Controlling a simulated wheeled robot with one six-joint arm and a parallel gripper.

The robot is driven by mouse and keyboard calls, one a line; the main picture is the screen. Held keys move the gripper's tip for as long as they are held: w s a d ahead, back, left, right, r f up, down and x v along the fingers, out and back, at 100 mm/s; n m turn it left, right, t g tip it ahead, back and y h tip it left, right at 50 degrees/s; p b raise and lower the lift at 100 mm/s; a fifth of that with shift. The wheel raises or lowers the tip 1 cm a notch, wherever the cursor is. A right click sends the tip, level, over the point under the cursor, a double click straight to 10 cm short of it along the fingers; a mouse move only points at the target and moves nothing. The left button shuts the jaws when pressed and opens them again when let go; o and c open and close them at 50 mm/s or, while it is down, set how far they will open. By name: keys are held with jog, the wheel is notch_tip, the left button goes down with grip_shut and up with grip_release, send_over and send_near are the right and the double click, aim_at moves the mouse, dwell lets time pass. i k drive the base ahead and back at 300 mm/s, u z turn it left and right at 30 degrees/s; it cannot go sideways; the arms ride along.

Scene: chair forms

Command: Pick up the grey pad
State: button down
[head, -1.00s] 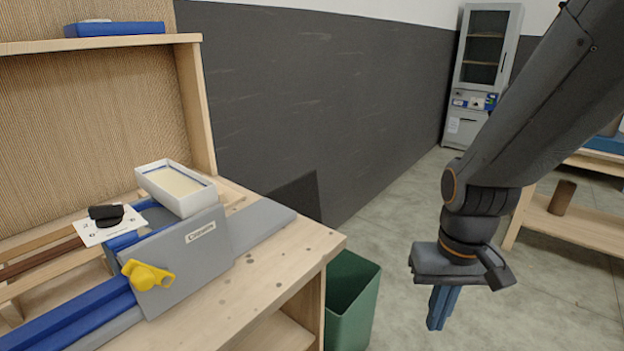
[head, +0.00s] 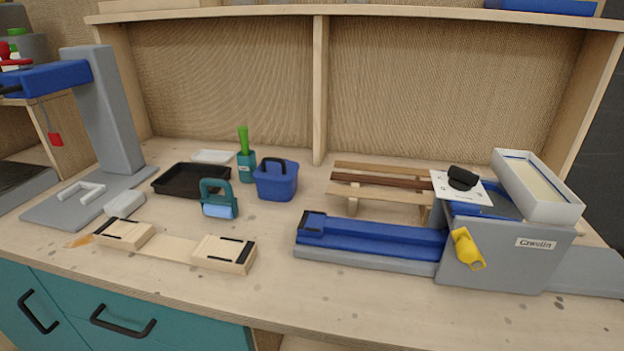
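A small light grey, rounded block (head: 124,204), which looks like the grey pad, lies at the left of the workbench. It sits at the right edge of the grey base (head: 55,211) of a blue-and-grey drill press. A flat whitish piece (head: 212,157) lies behind the black tray (head: 166,183); I cannot tell whether it is a pad too. My gripper is not in view now.
A wooden jig (head: 178,246) lies in front of the light grey block. A teal clamp-like tool (head: 218,199), a blue caddy (head: 276,180) and a green-handled brush in a cup (head: 246,166) stand mid-bench. A blue-and-grey machine (head: 500,255) fills the right.

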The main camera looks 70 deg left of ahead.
aim_at(127, 202)
jog(key=u, duration=4.8)
jog(key=i, duration=2.15)
jog(key=z, duration=0.75)
